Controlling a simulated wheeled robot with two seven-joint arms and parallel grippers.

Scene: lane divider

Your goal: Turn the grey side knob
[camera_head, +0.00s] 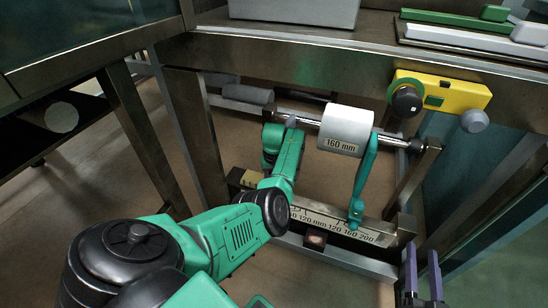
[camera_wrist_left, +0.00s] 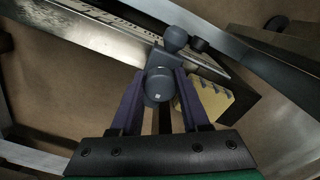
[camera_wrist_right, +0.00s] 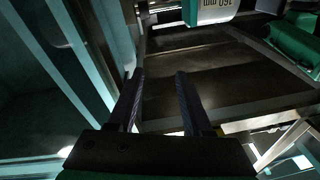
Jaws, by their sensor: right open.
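The grey side knob (camera_wrist_left: 159,86) shows in the left wrist view between the two purple fingers of my left gripper (camera_wrist_left: 160,92). The fingers touch its sides, and it fills the space between them. A yellow block (camera_wrist_left: 208,98) lies just right of it. In the head view my green left arm hides the knob and the left gripper; part of a yellow block (camera_head: 247,179) shows beside the arm. My right gripper (camera_head: 423,272) is open and empty at the lower right of the head view; its fingers also show in the right wrist view (camera_wrist_right: 160,78).
A white roller (camera_head: 346,130) marked 160 mm sits on a rod above a metal scale (camera_head: 335,222). A green lever (camera_head: 363,180) hangs over the scale. A yellow box (camera_head: 442,95) with knobs is on the upper beam. Metal legs stand on both sides.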

